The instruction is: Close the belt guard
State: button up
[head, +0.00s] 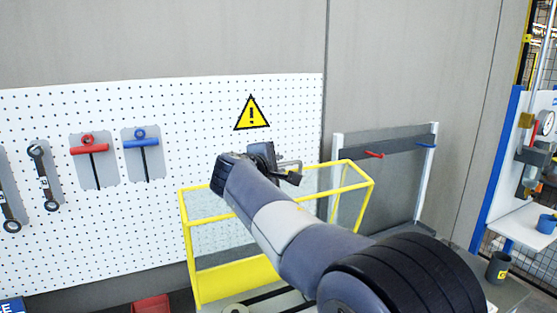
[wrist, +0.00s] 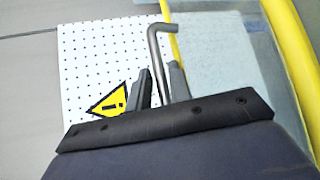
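The belt guard (head: 187,225) is a yellow frame with clear panels, in the middle of the head view. Its yellow edge also shows at the right of the wrist view (wrist: 291,55). My gripper (head: 284,167) is at the guard's top, and my arm hides part of the frame. In the wrist view, the two fingers of my gripper (wrist: 160,75) stand apart on either side of a grey bent rod (wrist: 163,60). Narrow gaps show beside the rod. I cannot tell whether the rod belongs to the guard. The guard's lower part is partly cut off.
A white pegboard (head: 60,110) with wrenches and red and blue T-handle tools hangs behind. A yellow warning sign (head: 251,114) is on it. A grey rack (head: 395,145) stands right of the guard. A dark cup (head: 499,266) is at the lower right.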

jog(key=shift+w+d+f, duration=0.15)
jog(key=shift+w, duration=0.2)
jog(key=shift+c, duration=0.3)
grip_shut()
